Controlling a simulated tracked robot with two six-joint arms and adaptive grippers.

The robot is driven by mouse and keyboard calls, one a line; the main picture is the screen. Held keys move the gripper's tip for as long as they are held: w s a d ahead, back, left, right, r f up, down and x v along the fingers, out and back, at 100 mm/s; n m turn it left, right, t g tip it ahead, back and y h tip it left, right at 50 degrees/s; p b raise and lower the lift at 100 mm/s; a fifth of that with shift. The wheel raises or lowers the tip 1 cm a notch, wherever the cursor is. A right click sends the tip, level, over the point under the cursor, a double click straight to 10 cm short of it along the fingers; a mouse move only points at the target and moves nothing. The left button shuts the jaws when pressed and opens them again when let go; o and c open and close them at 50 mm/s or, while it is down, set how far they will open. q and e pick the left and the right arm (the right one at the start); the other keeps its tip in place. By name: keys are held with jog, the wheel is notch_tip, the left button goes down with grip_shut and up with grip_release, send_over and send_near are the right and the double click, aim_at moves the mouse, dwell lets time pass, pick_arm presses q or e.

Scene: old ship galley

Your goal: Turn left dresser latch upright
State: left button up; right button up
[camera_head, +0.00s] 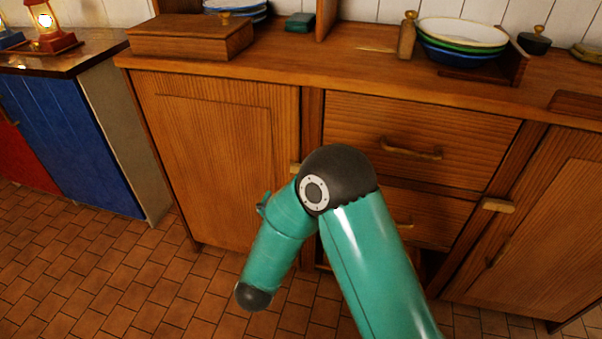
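The wooden dresser has a closed left door (215,150) with vertical grain. A small pale wooden latch (295,168) shows at this door's right edge, on the post beside the drawers. Only its left end is visible, pointing left over the door edge; my arm's dark joint hides the rest, so its full angle is hard to tell. A similar latch (497,205) by the right door (545,225) lies about level. One teal arm of mine rises from the bottom, bends at that joint and runs down to the left. No gripper fingers show, and neither gripper is in view.
Two drawers with handles, the upper (415,140) and the lower (430,217), sit between the doors. A wooden box (190,37), a pepper mill (407,36) and stacked bowls (462,38) stand on top. A blue cabinet (75,140) is left. Tiled floor (100,265) is clear.

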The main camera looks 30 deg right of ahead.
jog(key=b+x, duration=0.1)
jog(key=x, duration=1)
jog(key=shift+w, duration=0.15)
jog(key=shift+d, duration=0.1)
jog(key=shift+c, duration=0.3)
